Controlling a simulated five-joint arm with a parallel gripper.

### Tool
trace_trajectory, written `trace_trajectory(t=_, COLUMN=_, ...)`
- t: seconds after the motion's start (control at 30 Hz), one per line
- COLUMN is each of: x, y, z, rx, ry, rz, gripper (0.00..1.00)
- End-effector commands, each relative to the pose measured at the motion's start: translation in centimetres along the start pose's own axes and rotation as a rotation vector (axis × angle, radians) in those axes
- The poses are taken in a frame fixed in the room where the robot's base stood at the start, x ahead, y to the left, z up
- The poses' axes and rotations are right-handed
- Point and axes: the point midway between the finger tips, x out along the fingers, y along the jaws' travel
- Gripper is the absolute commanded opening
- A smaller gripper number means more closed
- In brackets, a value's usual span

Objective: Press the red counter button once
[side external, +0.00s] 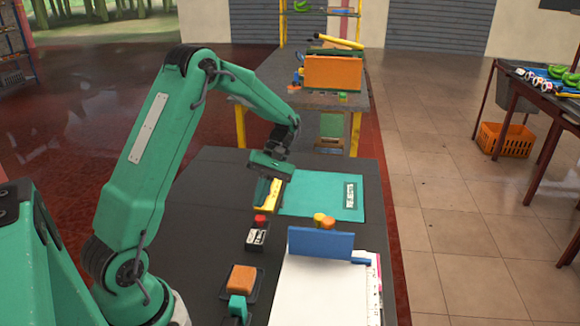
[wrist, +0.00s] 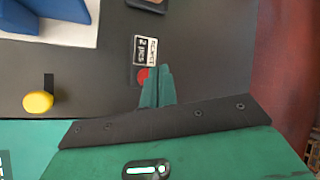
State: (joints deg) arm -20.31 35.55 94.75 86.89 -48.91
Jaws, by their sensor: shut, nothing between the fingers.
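The counter (side external: 257,238) is a small dark box with a white label on the dark table, and its red button (side external: 260,218) stands at its far end. In the wrist view the counter's label (wrist: 145,50) lies just beyond the fingertips, and the red button (wrist: 142,75) is partly hidden by the fingers. My gripper (side external: 262,198) is shut and empty, its green fingers pointing down beyond the button in the side view. In the wrist view the fingertips (wrist: 157,70) overlap the button's right side. Whether they touch it cannot be told.
A green mat (side external: 320,205) lies behind. A yellow bar (side external: 272,194) shows beside my fingers. A blue upright panel (side external: 320,243) stands at white sheets (side external: 315,295) on the right. An orange block (side external: 243,279) sits in a dark tray in front.

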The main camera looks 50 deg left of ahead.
Motion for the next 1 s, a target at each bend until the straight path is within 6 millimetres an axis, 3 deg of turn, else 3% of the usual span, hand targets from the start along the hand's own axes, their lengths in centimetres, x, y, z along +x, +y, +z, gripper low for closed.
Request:
trace_trajectory(t=0.4, x=-2.1, y=-1.2, z=1.0, rx=0.000, ry=0.001, rz=0.002, gripper=0.00)
trace_trajectory(t=1.0, x=-2.2, y=-1.2, z=1.1, rx=0.000, ry=0.000, rz=0.000, gripper=0.00)
